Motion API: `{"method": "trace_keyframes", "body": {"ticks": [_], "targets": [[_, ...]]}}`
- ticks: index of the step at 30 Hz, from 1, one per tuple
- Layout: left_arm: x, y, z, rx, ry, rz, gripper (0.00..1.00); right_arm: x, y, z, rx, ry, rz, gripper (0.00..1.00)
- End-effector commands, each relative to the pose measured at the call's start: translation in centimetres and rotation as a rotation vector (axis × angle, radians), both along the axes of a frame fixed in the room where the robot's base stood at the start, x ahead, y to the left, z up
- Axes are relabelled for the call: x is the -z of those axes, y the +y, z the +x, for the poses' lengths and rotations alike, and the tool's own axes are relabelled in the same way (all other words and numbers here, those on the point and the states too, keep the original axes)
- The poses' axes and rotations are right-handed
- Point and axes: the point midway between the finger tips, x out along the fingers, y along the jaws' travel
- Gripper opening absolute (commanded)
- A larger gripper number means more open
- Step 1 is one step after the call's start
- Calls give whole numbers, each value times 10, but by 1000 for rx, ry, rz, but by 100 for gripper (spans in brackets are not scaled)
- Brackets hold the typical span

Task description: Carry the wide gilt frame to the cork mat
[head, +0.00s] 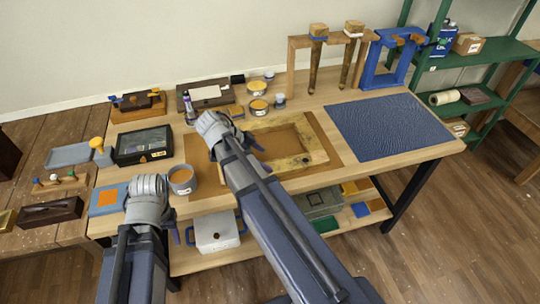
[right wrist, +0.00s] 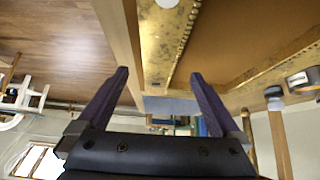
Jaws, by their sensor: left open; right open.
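The wide gilt frame (head: 318,158) lies flat near the middle of the bench. Brown cork mat (head: 333,156) shows around it and through its opening. My right gripper (head: 235,150) is open over the frame's left part, with its wrist hiding some of that side. In the right wrist view, the open fingers (right wrist: 160,74) stand either side of a gilt rail (right wrist: 165,45); I cannot tell whether they touch it. My left gripper (head: 150,207) is open and empty at the bench's front left, its fingers mostly hidden by the wrist.
A blue mat (head: 387,127) lies clear at the right. A grey tub of orange contents (head: 182,181) and a dark box (head: 142,145) stand left of the frame. Tins (head: 258,107) and wooden and blue stands (head: 393,65) line the back. Green shelving (head: 480,52) stands at right.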

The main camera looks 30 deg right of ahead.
Motion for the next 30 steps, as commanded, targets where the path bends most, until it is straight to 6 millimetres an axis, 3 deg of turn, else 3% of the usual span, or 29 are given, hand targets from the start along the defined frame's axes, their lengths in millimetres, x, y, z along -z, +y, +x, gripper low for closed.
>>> {"method": "trace_keyframes", "body": {"ticks": [1, 9, 22, 26, 30], "targets": [[-15, 0, 0, 0, 0, 0, 50, -15, 6, 3, -2, 0, 0, 100], [-40, 0, 0, 0, 0, 0, 50, -40, 28, 7, -1, 0, 1, 100], [-45, 0, 0, 0, 0, 0, 50, -44, 39, 6, -30, 17, 13, 100], [-45, 0, 0, 0, 0, 0, 50, -36, 60, -5, -214, 118, 93, 100], [-45, 0, 0, 0, 0, 0, 50, -23, 101, -25, -590, 301, 238, 100]]}}
